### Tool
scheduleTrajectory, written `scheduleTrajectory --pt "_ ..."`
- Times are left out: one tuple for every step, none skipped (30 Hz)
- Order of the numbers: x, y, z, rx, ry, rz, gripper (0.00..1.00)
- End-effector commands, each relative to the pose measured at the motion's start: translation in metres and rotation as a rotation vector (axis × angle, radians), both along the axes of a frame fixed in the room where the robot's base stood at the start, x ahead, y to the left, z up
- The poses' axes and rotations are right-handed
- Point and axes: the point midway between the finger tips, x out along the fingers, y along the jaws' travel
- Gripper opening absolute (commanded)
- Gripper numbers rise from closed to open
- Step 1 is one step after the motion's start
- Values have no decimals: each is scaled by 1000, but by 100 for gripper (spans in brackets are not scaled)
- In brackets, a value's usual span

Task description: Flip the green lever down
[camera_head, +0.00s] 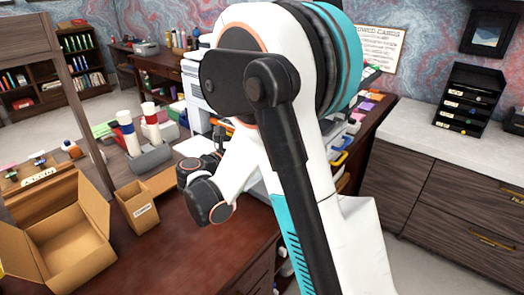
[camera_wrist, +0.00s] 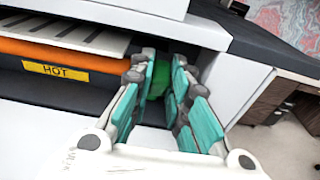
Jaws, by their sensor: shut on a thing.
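The green lever (camera_wrist: 159,80) shows in the wrist view between the fingers of my gripper (camera_wrist: 164,76). It sits in a recess at the right side of a white and black machine (camera_wrist: 215,36). My gripper's teal-padded fingers lie to either side of the lever and are shut on it. The pads hide much of the lever, so its exact tilt is unclear. In the head view my arm hides the lever and the gripper.
The machine has an orange strip (camera_wrist: 70,49) with a yellow HOT label (camera_wrist: 56,71) left of my fingers. In the head view, an open cardboard box (camera_head: 65,235), a smaller box (camera_head: 137,207) and rolled tubes (camera_head: 128,135) stand on the brown desk (camera_head: 190,255) at left.

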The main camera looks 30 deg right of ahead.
Motion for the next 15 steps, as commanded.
scheduleTrajectory --pt "2 1 -3 -26 -8 0 0" --pt "2 2 -3 -40 -13 0 0" --pt "2 3 -4 -59 -20 0 0" --pt "2 4 -4 -70 -24 -1 0" --pt "1 4 -4 -81 -28 -1 0" --pt "0 5 -5 -91 -32 -1 0" --pt "0 5 -4 -96 -35 0 0" --pt "0 6 -4 -101 -37 0 0" --pt "0 6 -4 -104 -38 0 0" --pt "0 6 -4 -105 -38 0 0" --pt "0 6 -4 -106 -39 0 0" --pt "0 6 -4 -106 -39 0 0" --pt "0 6 -4 -105 -38 0 0" --pt "0 6 -4 -105 -38 0 0" --pt "0 6 -4 -105 -38 0 0"
